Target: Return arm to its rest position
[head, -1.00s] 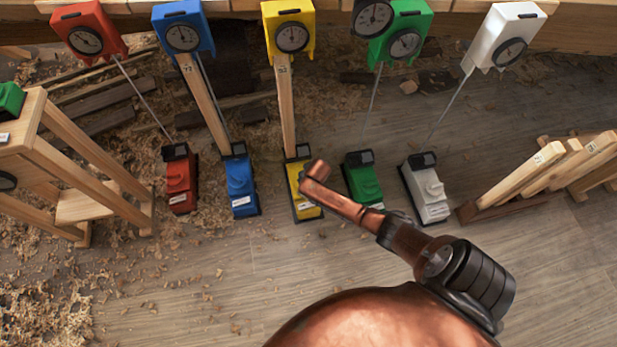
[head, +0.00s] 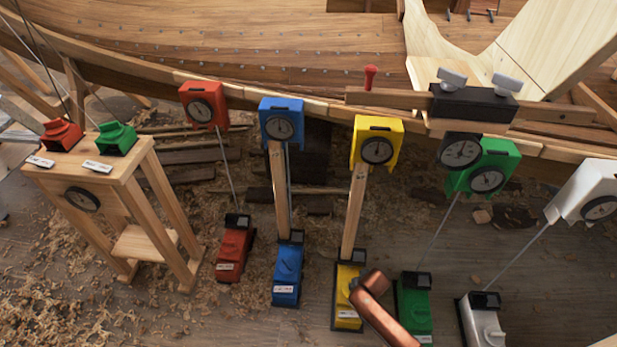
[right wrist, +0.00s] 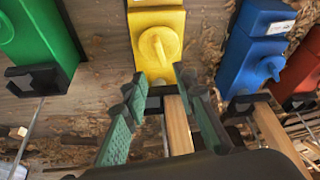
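My right arm's copper link (head: 385,315) comes up from the bottom edge in the head view and partly covers the yellow base unit (head: 349,285). The right gripper itself is hidden there. In the right wrist view my right gripper (right wrist: 160,88) is open, its two green-padded fingers apart. A wooden post (right wrist: 178,125) shows between the fingers, running to the yellow unit (right wrist: 157,40); I cannot tell whether it lies between them or beyond. In the head view this post (head: 355,210) stands under the yellow dial box (head: 377,143). My left gripper is not in view.
Red (head: 236,250), blue (head: 287,270), green (head: 413,305) and silver (head: 482,320) base units stand beside the yellow one, with dial boxes above along the hull (head: 230,45). A wooden stand (head: 120,175) is at left. Shavings cover the floor.

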